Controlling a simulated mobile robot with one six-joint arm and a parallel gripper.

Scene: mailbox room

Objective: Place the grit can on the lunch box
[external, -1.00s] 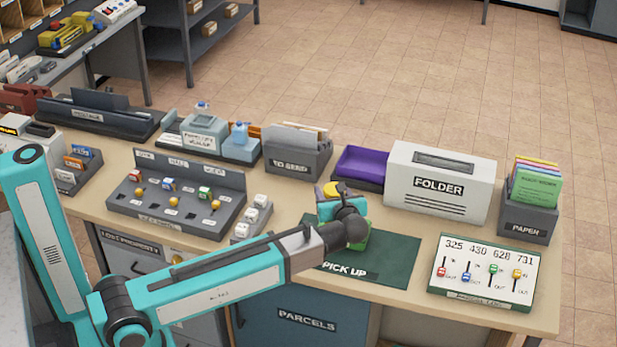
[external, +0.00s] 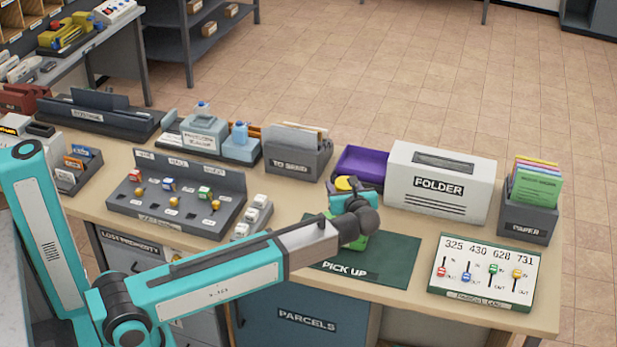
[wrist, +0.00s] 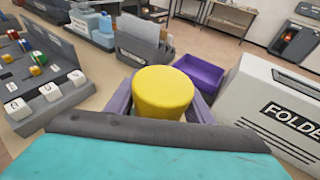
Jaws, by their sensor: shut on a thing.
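The yellow can (wrist: 163,92), which I take as the grit can, is between the purple fingers of my gripper (wrist: 160,103). Its round top faces up in the wrist view, and its lower part is hidden. In the external view my gripper (external: 350,192) is over the dark green pick-up mat, with the can's yellow top showing behind the wrist. A bright green object (external: 356,242), likely the lunch box, is on the mat below and partly behind my wrist. Whether the can touches it is hidden.
A purple tray (external: 362,165) and the white folder box (external: 440,187) stand behind and right of the mat (external: 395,262). The to-send holder (external: 297,155) is behind left. A key panel (external: 175,195) is at left, a lever panel (external: 482,272) at right. The mat's right part is clear.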

